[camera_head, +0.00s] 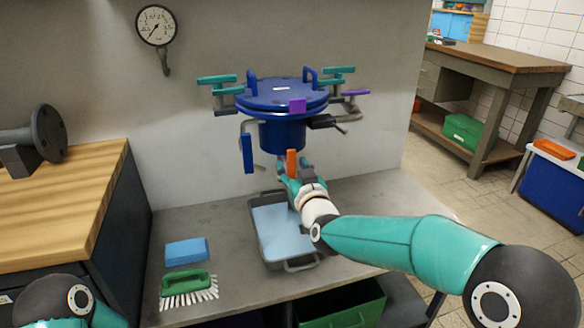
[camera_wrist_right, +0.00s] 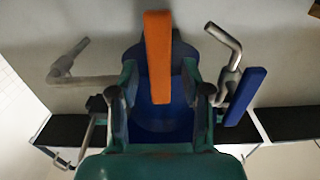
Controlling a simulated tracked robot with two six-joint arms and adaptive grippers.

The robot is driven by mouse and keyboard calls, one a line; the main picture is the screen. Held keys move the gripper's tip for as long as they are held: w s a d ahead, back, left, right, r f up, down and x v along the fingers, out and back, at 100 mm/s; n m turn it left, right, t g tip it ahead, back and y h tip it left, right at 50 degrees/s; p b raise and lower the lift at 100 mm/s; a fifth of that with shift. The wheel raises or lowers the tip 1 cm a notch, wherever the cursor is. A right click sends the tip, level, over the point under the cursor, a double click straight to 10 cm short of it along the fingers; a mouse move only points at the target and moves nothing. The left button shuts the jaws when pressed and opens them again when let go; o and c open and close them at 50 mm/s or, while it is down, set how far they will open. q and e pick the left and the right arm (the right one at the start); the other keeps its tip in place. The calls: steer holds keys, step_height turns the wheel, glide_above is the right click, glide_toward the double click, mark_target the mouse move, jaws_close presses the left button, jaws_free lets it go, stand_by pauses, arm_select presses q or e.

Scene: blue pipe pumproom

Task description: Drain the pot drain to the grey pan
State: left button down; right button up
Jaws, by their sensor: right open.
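The blue pot (camera_head: 284,130) with its bolted lid is fixed at the wall above a grey counter. An orange lever (camera_head: 291,163), which looks like the pot drain's handle, stands upright below the pot. My right gripper (camera_head: 284,177) is at this lever. In the right wrist view the orange lever (camera_wrist_right: 158,58) lies between its two spread fingers (camera_wrist_right: 163,95), and the gripper looks open around it. The drain outlet is hidden by the gripper. The grey pan (camera_head: 262,245) sits on the counter below, pale blue inside, partly covered by my right arm. My left gripper is out of view.
Teal (camera_head: 216,79) and purple (camera_head: 355,93) handles and a hanging blue lever (camera_head: 247,154) surround the pot. A blue sponge (camera_head: 187,250) and a green brush (camera_head: 187,284) lie left of the pan. A green crate (camera_head: 345,310) is below the counter. A gauge (camera_head: 156,25) hangs on the wall.

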steer(key=shift+w, duration=0.1)
jaws_close()
stand_by(0.4)
